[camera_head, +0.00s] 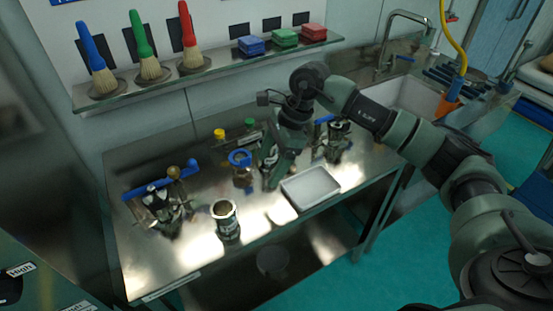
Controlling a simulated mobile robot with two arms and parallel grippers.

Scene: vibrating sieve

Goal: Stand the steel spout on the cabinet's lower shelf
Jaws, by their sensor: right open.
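A shiny steel cylinder with an open top (227,221) stands upright near the front edge of the steel table; it may be the steel spout, but I cannot tell for sure. My right gripper (276,180) points down over the middle of the table, behind a shallow pale tray. It is open, and its fingertips are small and dark here. It is apart from the cylinder, to its right. My left gripper is not in view. I cannot make out the cabinet's lower shelf for certain.
The pale tray (310,187) lies at the table's front right. Clamp-like parts with a blue handle (160,185) stand at the left, and a blue ring part (239,158) stands behind. A wall shelf (222,67) holds brushes and coloured blocks. A sink (405,95) is at the right.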

